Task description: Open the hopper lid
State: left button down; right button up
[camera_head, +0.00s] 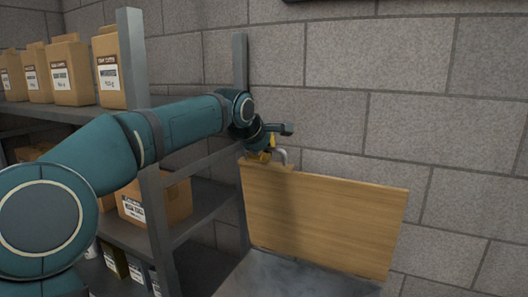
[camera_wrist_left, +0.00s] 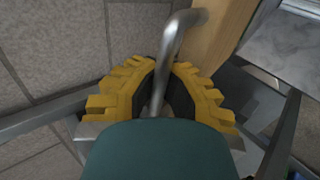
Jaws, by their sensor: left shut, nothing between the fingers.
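The hopper lid (camera_head: 325,215) is a light wooden panel standing steeply raised at the back of the grey hopper top (camera_head: 290,278). A bent metal handle (camera_head: 282,153) sits at the lid's upper left corner. My left gripper (camera_head: 263,155) is at that corner, right beside the handle. My right gripper is not in view.
A grey metal shelf rack (camera_head: 150,200) stands on the left, close to my left arm. It holds paper bags (camera_head: 70,72) and a cardboard box (camera_head: 165,200). A block wall (camera_head: 410,100) is close behind the lid. The space right of the lid looks clear.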

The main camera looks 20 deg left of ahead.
pick_arm(q)
jog(key=shift+w+r, duration=0.15)
jog(key=shift+r, duration=0.3)
jog(key=c, duration=1.2)
grip_release()
jog(key=shift+o, duration=0.9)
jog(key=shift+s, duration=0.2)
jog(key=shift+f, duration=0.1)
jog(key=shift+w, duration=0.1)
jog(key=v, duration=1.2)
